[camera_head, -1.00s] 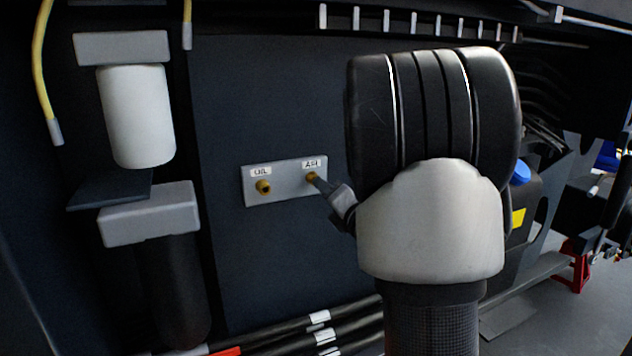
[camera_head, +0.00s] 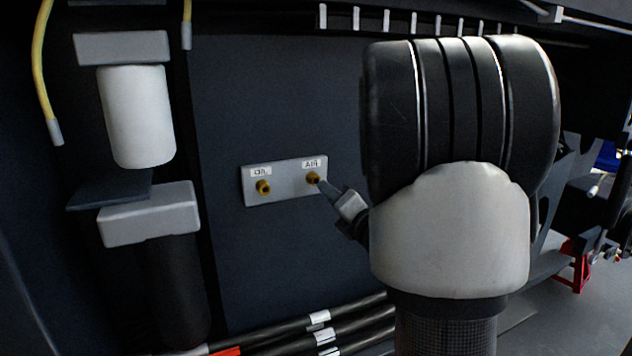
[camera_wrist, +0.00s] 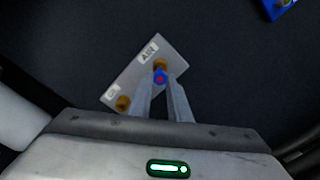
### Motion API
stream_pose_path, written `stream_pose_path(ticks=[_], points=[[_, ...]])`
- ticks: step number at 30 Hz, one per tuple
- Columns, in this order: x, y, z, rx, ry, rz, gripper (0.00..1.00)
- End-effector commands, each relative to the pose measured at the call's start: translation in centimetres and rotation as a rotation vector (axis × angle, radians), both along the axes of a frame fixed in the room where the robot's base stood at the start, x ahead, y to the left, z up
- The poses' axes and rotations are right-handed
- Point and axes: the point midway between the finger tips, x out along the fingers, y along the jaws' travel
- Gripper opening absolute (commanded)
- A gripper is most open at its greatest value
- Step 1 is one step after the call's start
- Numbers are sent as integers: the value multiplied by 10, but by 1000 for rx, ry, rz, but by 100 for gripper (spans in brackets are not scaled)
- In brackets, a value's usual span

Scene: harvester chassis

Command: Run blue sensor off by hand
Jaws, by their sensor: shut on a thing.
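The blue sensor (camera_wrist: 160,77) is small, with a red centre, and sits between my fingertips in the wrist view. It lines up with the brass AIR port (camera_wrist: 160,63), just in front of it; how far it is threaded in I cannot tell. My gripper (camera_wrist: 161,82) is shut on the sensor. In the head view my gripper (camera_head: 323,184) reaches the AIR port (camera_head: 313,178) from the right, and the sensor is hidden there. The grey plate (camera_head: 288,187) also carries a brass OIL port (camera_head: 263,187), which is empty.
A white filter (camera_head: 138,115) and a dark filter with a grey head (camera_head: 150,212) stand left of the plate. Black hoses (camera_head: 330,330) run below. A yellow cable (camera_head: 40,70) hangs at left. A blue object (camera_wrist: 279,8) shows at the wrist view's top right.

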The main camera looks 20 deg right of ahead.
Motion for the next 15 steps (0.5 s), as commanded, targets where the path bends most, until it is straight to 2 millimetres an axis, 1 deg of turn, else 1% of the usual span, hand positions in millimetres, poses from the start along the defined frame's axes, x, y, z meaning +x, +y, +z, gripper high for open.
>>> stream_pose_path(ticks=[15], points=[[-21,-1,1,-1,-1,0,0]])
